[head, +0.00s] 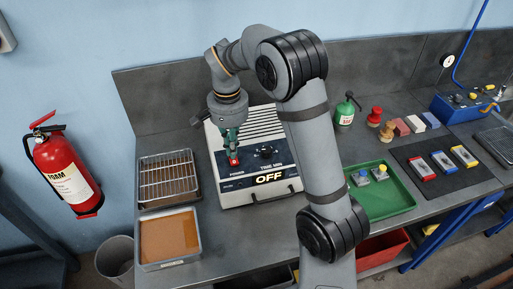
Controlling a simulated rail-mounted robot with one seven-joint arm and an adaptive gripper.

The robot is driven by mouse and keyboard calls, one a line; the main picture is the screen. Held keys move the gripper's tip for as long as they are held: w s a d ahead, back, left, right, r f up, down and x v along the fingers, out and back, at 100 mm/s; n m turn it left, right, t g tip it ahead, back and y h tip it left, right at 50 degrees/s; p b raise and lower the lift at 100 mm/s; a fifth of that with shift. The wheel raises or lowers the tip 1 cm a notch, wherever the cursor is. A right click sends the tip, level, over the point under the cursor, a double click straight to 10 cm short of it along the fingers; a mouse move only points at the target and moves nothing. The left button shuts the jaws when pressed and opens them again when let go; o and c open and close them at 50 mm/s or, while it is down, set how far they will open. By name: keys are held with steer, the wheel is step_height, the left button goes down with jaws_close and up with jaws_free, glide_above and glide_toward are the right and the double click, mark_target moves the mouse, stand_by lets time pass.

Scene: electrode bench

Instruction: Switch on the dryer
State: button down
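The dryer (212,150) is a pale box with a vented top and a dark front panel, standing on the bench in the head view. A sign on its front reads OFF (269,178). A dark round knob (265,152) sits on the panel. My gripper (233,155) points down at the left part of the panel, above the power label. A small red part (234,160) shows at its fingertips; it may be the power switch. I cannot tell whether the fingers touch it, or whether they are open or shut. My arm hides the dryer's right side.
A wire rack on a tray (167,182) and a tan-filled tray (170,238) lie left of the dryer. A green tray (390,198) lies to the right, with a dark mat (437,180) beyond. A fire extinguisher (66,170) hangs on the left wall.

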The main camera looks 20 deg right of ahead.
steer(key=shift+r+p, duration=0.65)
step_height(320, 180, up, 6)
steer(key=p, duration=0.4)
steer(key=shift+f, duration=0.15)
steer(key=shift+f, duration=0.2)
